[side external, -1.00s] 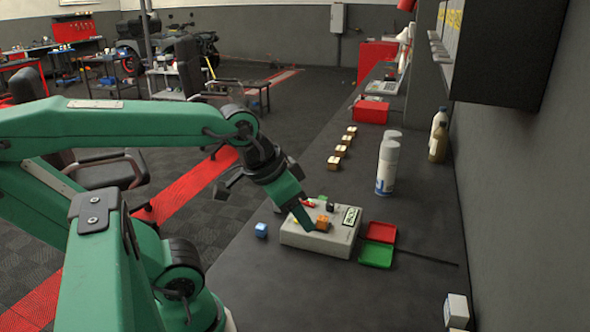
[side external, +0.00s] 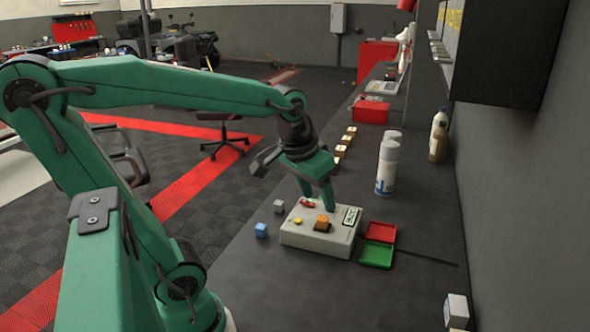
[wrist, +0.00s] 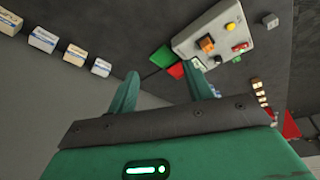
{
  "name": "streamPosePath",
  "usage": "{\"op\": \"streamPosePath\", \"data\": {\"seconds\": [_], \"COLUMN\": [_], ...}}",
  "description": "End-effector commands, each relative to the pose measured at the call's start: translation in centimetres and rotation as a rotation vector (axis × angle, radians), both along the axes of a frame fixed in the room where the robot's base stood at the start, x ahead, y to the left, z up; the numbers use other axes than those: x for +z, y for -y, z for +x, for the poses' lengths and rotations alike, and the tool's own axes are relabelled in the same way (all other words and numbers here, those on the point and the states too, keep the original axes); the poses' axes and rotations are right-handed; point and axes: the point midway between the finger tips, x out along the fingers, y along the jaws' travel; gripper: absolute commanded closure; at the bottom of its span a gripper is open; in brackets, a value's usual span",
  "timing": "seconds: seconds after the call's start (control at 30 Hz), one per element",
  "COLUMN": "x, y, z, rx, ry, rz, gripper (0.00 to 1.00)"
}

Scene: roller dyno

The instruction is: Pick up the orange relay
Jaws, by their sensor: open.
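The orange relay (side external: 322,223) is a small block on top of the grey box (side external: 300,240) on the bench, near a yellow knob and a red part. My gripper (side external: 318,196) is open and empty above the far part of the box, higher than the relay and apart from it. In the wrist view the relay (wrist: 207,44) sits on the grey box (wrist: 185,43), beyond and to the right of my open fingers (wrist: 164,80). The relay is not hidden in either view.
A blue cube (side external: 261,230) and a grey cube (side external: 279,206) lie left of the box. Red (side external: 381,231) and green (side external: 376,255) trays stand right of it. Spray cans (side external: 387,165) and a row of small blocks (side external: 345,142) are farther back.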

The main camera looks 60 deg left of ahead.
Motion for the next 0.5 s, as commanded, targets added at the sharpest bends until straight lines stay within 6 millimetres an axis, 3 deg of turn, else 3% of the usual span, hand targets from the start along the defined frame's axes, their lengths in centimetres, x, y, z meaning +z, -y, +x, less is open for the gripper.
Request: {"op": "streamPosePath", "data": {"seconds": [0.5], "x": [-3.8], "y": [-7.0], "z": [6.7], "rx": [0.285], "ry": [-0.173], "rz": [-0.070], "gripper": [0.49]}}
